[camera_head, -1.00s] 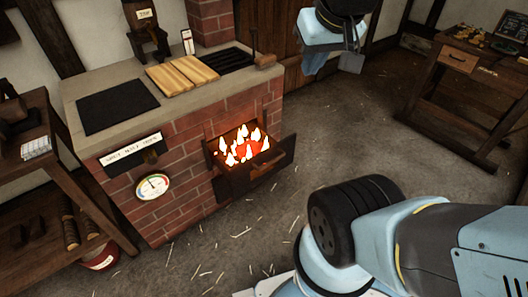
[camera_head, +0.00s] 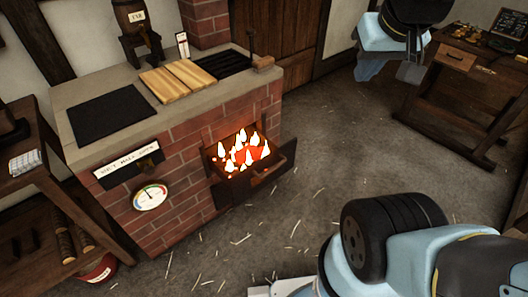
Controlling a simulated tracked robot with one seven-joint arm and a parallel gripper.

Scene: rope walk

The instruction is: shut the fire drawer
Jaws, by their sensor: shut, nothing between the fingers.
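The fire drawer (camera_head: 268,176) stands pulled out from the front of the brick stove (camera_head: 184,183). Flames and glowing coals (camera_head: 243,153) show inside it. Its dark front panel has a handle and faces the open floor on the right. My gripper (camera_head: 411,73) hangs at the upper right, shut and empty, well apart from the drawer and to its right. Its fingertips are small and partly dark in this view.
A white label (camera_head: 127,159) and a round dial (camera_head: 150,195) are on the stove front. Wooden boards (camera_head: 178,79) lie on its top. A wooden bench (camera_head: 465,90) stands at the right, a shelf (camera_head: 62,185) at the left. Straw-strewn floor (camera_head: 330,150) is clear between.

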